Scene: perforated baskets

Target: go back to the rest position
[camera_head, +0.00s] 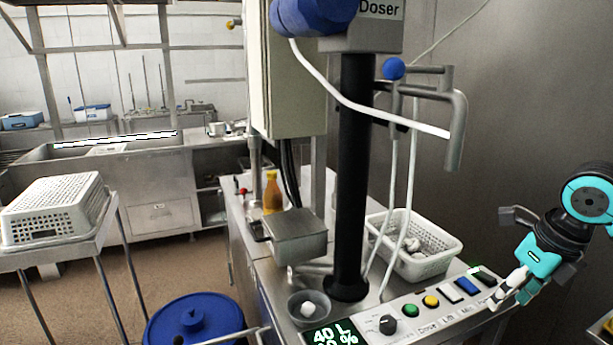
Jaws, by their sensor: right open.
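My right gripper (513,291) is at the right side of the head view, with its black and cyan arm coming in from the right edge. Its fingers are open and point down and to the left, over the right end of the button panel. I see nothing between them. A white perforated basket (436,266) with pale items in it stands on the steel counter to the left of the gripper, apart from it. My left gripper is not in view.
The steel counter carries a black post (353,180), a control panel with a black knob (389,324), an orange bottle (272,192) and a small bowl (309,307). An upturned white basket (55,208) rests on a side stand. A blue-lidded drum (194,322) stands below.

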